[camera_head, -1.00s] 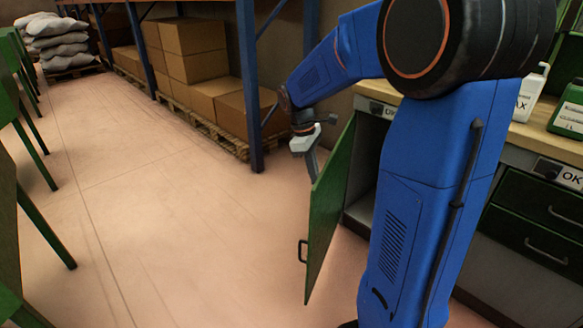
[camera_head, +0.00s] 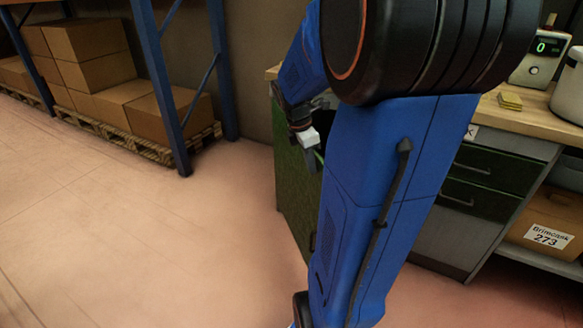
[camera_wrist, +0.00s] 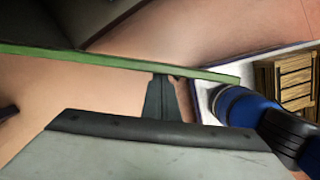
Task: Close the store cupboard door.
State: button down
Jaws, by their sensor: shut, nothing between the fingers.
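The green store cupboard door (camera_head: 292,185) stands left of my arm in the head view, its dark handle (camera_head: 312,242) near its right edge. The door is at least partly open, with a dark gap above its top edge. My arm hides most of the cupboard and part of the door. My gripper (camera_head: 318,155) is shut and empty at the door's upper part. In the wrist view the door's edge (camera_wrist: 90,60) is a thin green strip, and my fingers (camera_wrist: 162,98) reach up to it; I cannot tell whether they touch.
Blue racking (camera_head: 160,80) with cartons (camera_head: 165,115) on pallets stands at the left. A wooden worktop (camera_head: 540,125) with a scale (camera_head: 540,60) and a pot runs along the right, above green drawers (camera_head: 490,170). A labelled box (camera_head: 548,232) sits low right. The left floor is clear.

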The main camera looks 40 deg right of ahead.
jog(key=s+d+n, duration=0.1)
jog(key=s+d, duration=0.1)
jog(key=d, duration=1.3)
jog(key=s+d+n, duration=0.1)
jog(key=s+d, duration=0.1)
jog(key=d, duration=1.2)
jog(key=shift+s+d, duration=0.3)
jog(key=shift+d, duration=0.05)
